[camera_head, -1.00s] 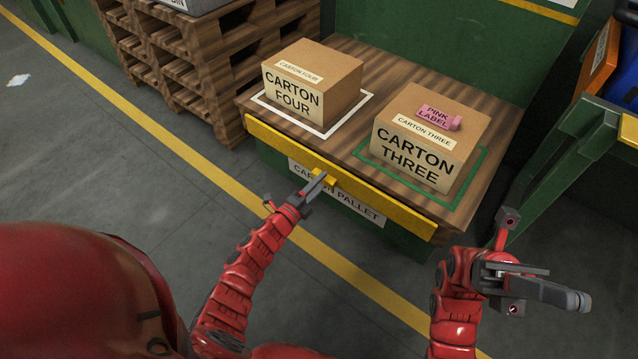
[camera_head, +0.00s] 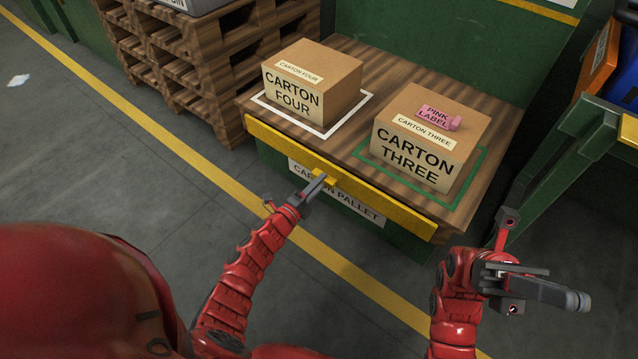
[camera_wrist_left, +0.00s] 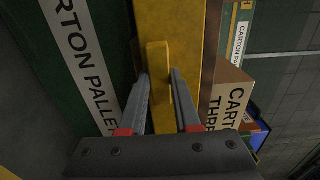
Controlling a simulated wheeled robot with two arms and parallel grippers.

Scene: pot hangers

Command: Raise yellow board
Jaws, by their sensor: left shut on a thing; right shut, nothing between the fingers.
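The yellow board (camera_head: 372,194) runs along the front edge of the wooden pallet top, above the "CARTON PALLET" sign (camera_head: 360,209). A small yellow handle (camera_wrist_left: 158,85) sticks out from its front. My left gripper (camera_head: 320,180) is shut on this handle, with one finger on each side in the left wrist view (camera_wrist_left: 159,76). The board lies low, against the edge of the top. My right gripper (camera_head: 582,301) is shut and empty, at the lower right, away from the board.
Carton four (camera_head: 325,85) stands in a white outline on the top. Carton three (camera_head: 440,130) stands in a green outline, with a pink label block (camera_head: 438,117) on it. Stacked wooden pallets (camera_head: 200,60) stand at the left. The floor in front is clear.

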